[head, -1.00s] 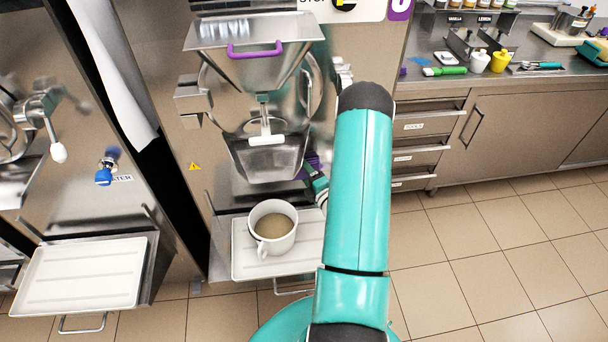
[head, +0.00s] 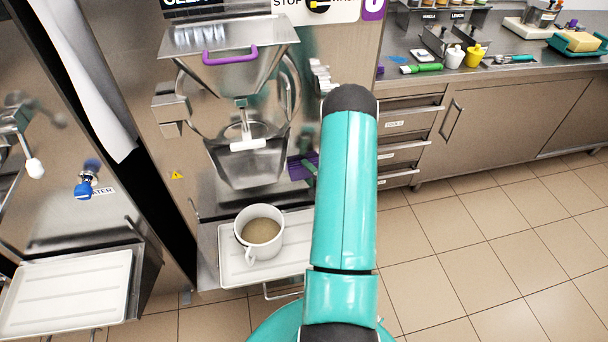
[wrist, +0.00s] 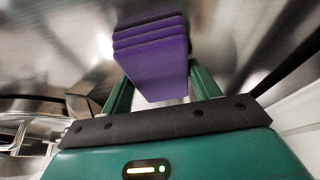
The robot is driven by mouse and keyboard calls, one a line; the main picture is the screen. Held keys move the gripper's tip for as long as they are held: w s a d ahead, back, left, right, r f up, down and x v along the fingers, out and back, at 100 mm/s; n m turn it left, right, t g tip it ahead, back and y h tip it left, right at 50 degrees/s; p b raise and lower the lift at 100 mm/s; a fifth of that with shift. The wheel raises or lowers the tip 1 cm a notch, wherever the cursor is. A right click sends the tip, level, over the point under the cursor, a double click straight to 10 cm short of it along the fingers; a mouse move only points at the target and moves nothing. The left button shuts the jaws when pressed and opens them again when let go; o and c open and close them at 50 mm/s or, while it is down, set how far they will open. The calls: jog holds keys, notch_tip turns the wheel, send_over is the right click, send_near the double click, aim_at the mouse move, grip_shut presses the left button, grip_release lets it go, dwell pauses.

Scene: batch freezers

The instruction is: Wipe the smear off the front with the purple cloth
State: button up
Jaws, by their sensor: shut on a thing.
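The purple cloth (wrist: 152,62), a folded stack of layers, is held between the two green fingers of my gripper (wrist: 160,88) in the wrist view. In the head view the purple cloth (head: 300,168) shows at the right side of the steel freezer front (head: 185,215), right of the spout. My gripper (head: 309,172) is partly hidden there behind my teal arm. In the wrist view the cloth is close to a shiny steel surface; I cannot tell if it touches. I cannot make out the smear; the cloth or arm may hide it.
A white cup of tan liquid (head: 262,232) stands on the white drip tray (head: 232,268) below the spout (head: 247,160). The hopper has a purple handle (head: 230,55). A second machine with a white tray (head: 65,290) is at left. A counter (head: 480,75) stands at right; the floor before it is clear.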

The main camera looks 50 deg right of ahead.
aim_at(296, 174)
jog(key=s+d, duration=0.2)
jog(key=d, duration=0.1)
dwell(0.4)
jog(key=shift+w+a, duration=0.65)
jog(key=shift+a, duration=0.35)
jog(key=shift+w+a, duration=0.65)
jog(key=shift+a, duration=0.4)
jog(key=shift+w+a, duration=0.65)
jog(key=shift+a, duration=0.35)
jog(key=shift+w+a, duration=1.05)
jog(key=shift+a, duration=0.3)
jog(key=shift+s+a, duration=0.55)
jog(key=shift+s, duration=0.25)
jog(key=shift+s+a, duration=0.6)
jog(key=shift+s, duration=0.25)
jog(key=shift+s+a, duration=0.55)
jog(key=shift+s, duration=0.25)
